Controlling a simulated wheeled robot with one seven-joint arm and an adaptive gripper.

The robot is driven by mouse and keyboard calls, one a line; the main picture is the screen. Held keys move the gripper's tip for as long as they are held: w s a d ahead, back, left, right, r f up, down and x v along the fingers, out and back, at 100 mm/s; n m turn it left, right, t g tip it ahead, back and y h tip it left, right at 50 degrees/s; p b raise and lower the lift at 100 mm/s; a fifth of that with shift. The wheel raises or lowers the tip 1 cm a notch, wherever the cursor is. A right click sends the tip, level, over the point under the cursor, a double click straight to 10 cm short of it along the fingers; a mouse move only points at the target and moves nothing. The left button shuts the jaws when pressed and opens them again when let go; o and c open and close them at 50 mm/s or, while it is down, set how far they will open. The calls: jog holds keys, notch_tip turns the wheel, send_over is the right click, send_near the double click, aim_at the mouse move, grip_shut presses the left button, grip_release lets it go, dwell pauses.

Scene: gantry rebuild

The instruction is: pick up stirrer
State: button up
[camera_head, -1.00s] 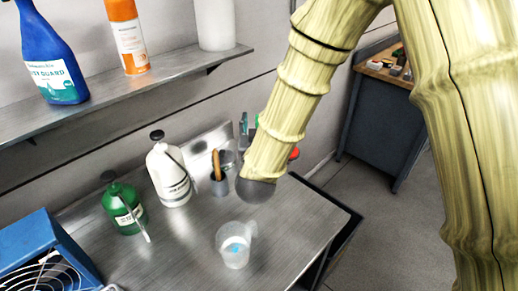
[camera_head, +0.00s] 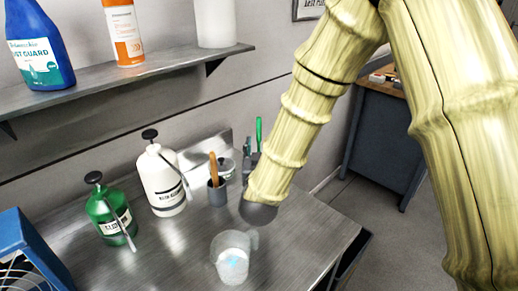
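A brown wooden stick (camera_head: 213,166), which looks like the stirrer, stands upright in a small grey cup (camera_head: 217,192) on the metal bench. Its lower end is hidden inside the cup. My yellow, ribbed arm reaches down from the upper right. Its dark, rounded end (camera_head: 258,212) is just right of the cup in the picture. Whether it touches the cup cannot be told.
A clear measuring jug (camera_head: 231,262) with a little blue inside stands in front. A white bottle (camera_head: 163,183) and a green bottle (camera_head: 110,212) stand left. A green-handled tool (camera_head: 258,134) is behind my arm. A shelf (camera_head: 130,68) hangs above the bench.

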aim_at(259, 134)
jog(key=shift+w+f+p, duration=0.1)
jog(key=shift+w+p, duration=1.25)
jog(key=shift+w, duration=3)
grip_shut()
